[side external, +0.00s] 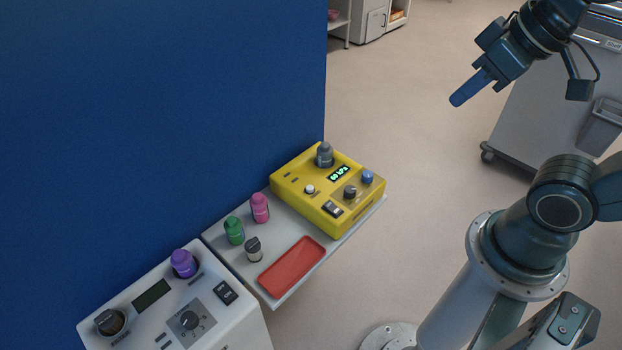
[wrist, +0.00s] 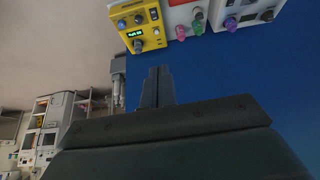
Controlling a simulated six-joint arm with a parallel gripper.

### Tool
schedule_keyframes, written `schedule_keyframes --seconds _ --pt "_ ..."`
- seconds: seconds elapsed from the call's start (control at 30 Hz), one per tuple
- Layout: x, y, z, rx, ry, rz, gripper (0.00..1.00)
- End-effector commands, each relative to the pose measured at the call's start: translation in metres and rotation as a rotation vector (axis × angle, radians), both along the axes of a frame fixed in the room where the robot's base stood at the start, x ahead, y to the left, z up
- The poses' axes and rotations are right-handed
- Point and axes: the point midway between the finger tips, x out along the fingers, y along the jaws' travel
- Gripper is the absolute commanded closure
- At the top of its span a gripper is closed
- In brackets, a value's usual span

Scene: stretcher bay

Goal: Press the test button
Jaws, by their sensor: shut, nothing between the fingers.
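A yellow device (side external: 290,193) stands on a light shelf against the blue wall. Its lit display (side external: 339,173) reads 60 kPa. On its top are a small white button (side external: 310,189), a black knob (side external: 350,191), a blue round control (side external: 367,177), a rocker switch (side external: 333,208) and a grey connector (side external: 324,154). No label reading "test" is legible. The yellow device also shows at the top of the wrist view (wrist: 152,18). My gripper (side external: 457,101) is shut and empty, up and to the right of the device, well apart from it. Its closed fingers also show in the wrist view (wrist: 157,72).
On the shelf (side external: 218,240), left of the device, are a pink plug (side external: 260,207), a green plug (side external: 234,231), a grey plug (side external: 253,249) and a red tray (side external: 292,266). A white unit (side external: 240,322) stands at lower left. The blue wall (side external: 160,100) rises behind.

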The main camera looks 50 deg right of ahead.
Motion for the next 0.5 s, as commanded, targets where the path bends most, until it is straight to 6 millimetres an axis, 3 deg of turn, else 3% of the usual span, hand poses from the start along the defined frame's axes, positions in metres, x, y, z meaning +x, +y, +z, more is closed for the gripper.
schedule_keyframes --seconds 0.27,0.5 --pt "0.019 0.001 -0.001 -0.02 -0.005 0.046 1.0" --pt "0.055 0.003 -0.005 -0.054 -0.02 0.135 1.0"
